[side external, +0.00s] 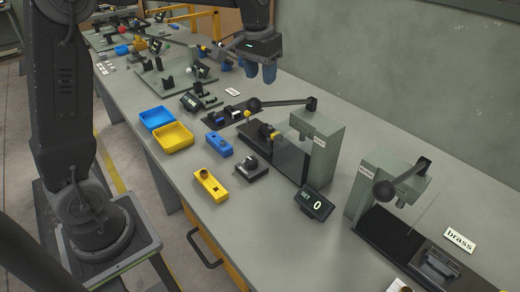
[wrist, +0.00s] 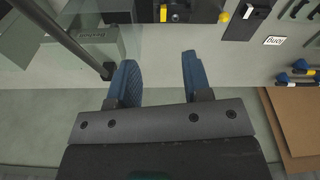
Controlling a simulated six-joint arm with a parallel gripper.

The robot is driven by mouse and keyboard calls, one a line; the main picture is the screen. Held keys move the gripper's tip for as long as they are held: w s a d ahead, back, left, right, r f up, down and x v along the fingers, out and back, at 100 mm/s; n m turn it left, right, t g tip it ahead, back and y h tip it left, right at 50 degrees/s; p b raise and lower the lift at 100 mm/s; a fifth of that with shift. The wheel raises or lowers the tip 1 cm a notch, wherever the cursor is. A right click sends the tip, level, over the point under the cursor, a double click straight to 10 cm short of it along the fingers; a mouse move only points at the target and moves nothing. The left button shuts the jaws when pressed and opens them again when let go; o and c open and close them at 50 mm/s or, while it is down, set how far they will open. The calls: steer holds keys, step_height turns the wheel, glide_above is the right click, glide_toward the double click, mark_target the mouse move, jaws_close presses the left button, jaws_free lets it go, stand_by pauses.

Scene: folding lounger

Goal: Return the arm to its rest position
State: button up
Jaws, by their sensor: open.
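My gripper (side external: 260,72) hangs above the back part of the bench in the side view, with its blue fingertips pointing down. In the wrist view my gripper (wrist: 160,80) shows two blue ribbed fingers spread apart with nothing between them. It is apart from the bench fixtures. The nearest fixture is a grey-green press (side external: 318,150) with a black lever and ball knob, to the right of and nearer the camera than the gripper.
Bench (side external: 330,235) carries a second press (side external: 385,195), a display reading 0 (side external: 315,204), a blue tray (side external: 157,118), a yellow tray (side external: 172,137) and a "brass" label (side external: 461,240). Brown panels (wrist: 297,125) lie at the right of the wrist view. A wall stands behind.

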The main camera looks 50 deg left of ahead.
steer(key=s+d+m+t, duration=0.1)
steer(key=s+d+t, duration=0.1)
steer(key=s, duration=1)
steer(key=s+d+f+m+t, duration=0.1)
steer(key=s+d, duration=0.4)
steer(key=s, duration=0.7)
steer(key=shift+f+t, duration=0.25)
steer(key=shift+t, duration=0.35)
